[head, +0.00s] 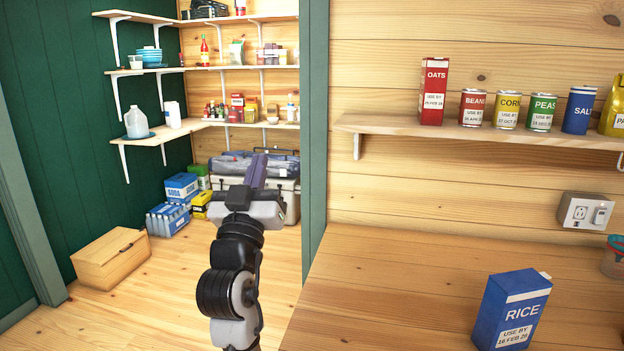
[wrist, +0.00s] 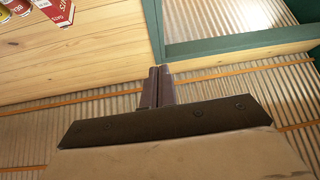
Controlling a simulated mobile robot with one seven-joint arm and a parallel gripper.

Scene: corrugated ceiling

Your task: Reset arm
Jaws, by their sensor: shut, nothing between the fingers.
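My arm rises in the middle of the head view, with my gripper (head: 257,170) at its top, in front of the pantry opening and left of the green post. The gripper is shut and empty, its fingers pressed together and pointing up. In the wrist view my gripper (wrist: 158,85) is also shut, with the corrugated ceiling and plank wall beyond it. It touches nothing that I can see.
A blue rice box (head: 511,310) stands on the wooden counter (head: 400,300) at right. A wall shelf (head: 390,127) holds an oats box (head: 433,90), cans and other packets. A green post (head: 315,130) stands close right of the gripper.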

